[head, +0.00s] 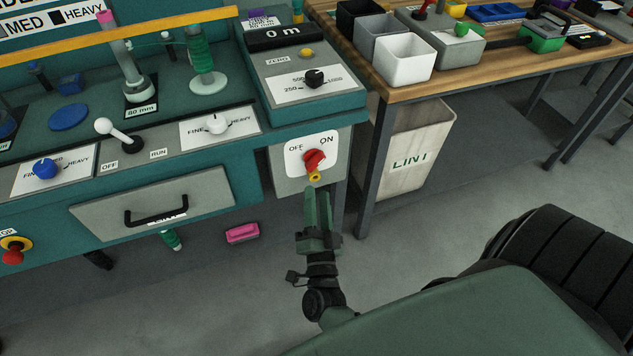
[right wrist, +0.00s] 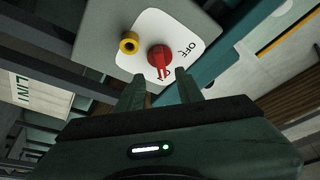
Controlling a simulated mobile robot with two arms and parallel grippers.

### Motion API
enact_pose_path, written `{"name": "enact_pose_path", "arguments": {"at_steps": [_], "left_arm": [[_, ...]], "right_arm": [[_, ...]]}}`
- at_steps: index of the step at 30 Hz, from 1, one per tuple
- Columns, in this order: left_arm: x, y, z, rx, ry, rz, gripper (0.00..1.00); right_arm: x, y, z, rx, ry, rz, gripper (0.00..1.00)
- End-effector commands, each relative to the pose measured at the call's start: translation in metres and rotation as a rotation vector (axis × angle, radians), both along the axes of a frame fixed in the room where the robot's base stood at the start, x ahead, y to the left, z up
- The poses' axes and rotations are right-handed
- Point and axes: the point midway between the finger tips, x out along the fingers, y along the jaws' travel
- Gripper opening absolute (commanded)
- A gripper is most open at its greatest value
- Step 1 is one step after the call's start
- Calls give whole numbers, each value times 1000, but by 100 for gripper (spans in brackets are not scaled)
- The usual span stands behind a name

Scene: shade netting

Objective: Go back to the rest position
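My right gripper (head: 318,192) is in front of the switch box at the machine's right end, its fingers pointing up at the panel. In the right wrist view its two fingers (right wrist: 161,75) stand apart with nothing held between them. The red rotary switch (head: 314,159) sits on a white plate marked OFF and ON, just beyond the fingertips. My left gripper is not in view.
The teal machine (head: 240,142) fills the left, with a drawer handle (head: 156,213) and knobs along its front. A wooden bench (head: 470,62) with bins stands at the right, a LINT bin (head: 418,147) beneath. A pink object (head: 242,233) lies on the floor.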

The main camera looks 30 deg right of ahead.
Motion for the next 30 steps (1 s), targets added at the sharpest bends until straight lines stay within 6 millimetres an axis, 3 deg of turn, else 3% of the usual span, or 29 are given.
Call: {"name": "enact_pose_path", "arguments": {"at_steps": [20, 23, 26, 30], "left_arm": [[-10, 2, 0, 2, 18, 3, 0], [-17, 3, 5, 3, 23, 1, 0], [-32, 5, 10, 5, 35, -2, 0], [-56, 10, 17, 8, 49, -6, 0]], "right_arm": [[-2, 7, -6, -8, 27, 20, 36], [2, 26, -28, -41, 141, 101, 36], [-2, 56, -75, -110, 352, 245, 36], [-46, 95, -163, -226, 716, 476, 36]]}}
